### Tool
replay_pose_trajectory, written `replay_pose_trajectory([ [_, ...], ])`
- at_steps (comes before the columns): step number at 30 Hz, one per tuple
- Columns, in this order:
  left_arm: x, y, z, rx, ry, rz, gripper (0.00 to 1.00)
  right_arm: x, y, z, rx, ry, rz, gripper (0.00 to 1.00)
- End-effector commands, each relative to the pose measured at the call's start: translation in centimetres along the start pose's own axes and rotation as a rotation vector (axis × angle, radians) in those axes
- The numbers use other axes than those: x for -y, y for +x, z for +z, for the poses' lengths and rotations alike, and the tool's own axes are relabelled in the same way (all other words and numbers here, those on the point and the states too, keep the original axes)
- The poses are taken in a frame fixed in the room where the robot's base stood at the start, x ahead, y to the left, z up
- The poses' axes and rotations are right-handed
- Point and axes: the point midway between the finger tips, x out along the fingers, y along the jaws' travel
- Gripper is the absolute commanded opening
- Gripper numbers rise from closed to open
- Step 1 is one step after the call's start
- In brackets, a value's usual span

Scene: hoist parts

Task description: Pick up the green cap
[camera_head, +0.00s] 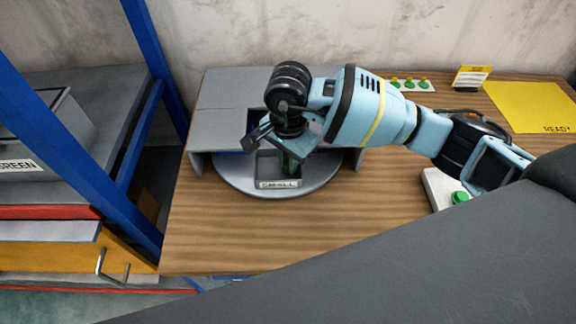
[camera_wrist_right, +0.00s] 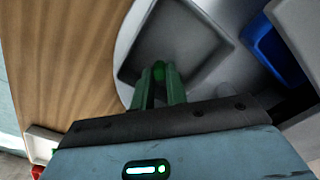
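My right gripper (camera_wrist_right: 160,78) points down into a grey square tray (camera_wrist_right: 190,32). Its two fingers are close together, one on each side of the cap, and appear shut on it. In the head view the right gripper (camera_head: 288,163) is over the same tray (camera_head: 279,184), and the cap is not clearly told apart from the green-looking fingers there. Whether the cap touches the tray floor is hidden. My left gripper is not in view.
The tray stands on a round grey turntable (camera_head: 228,174) with a grey housing (camera_head: 222,92) behind it. A white box with a green button (camera_head: 459,197) is at right. A yellow READY sheet (camera_head: 530,105) lies at back right. The wooden table front (camera_head: 230,235) is clear. A blue rack post (camera_head: 80,160) stands left.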

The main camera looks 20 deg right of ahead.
Motion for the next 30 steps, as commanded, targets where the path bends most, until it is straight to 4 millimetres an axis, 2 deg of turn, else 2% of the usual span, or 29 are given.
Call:
replay_pose_trajectory([
  [2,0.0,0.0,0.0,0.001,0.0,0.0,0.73,0.0,0.0,0.0,0.0,0.0,0.0,0.0],
  [17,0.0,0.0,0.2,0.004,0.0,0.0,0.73,0.0,-0.5,0.0,-0.001,-0.001,0.0,0.0],
  [20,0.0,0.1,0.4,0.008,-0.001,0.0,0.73,0.0,-1.3,0.0,0.0,-0.001,-0.001,0.0],
  [25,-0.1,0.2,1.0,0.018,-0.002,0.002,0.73,0.1,-3.8,0.0,-0.001,-0.002,-0.002,0.0],
  [30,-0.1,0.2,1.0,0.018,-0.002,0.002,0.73,-2.4,-3.8,2.6,0.0,-0.007,0.0,0.0],
])
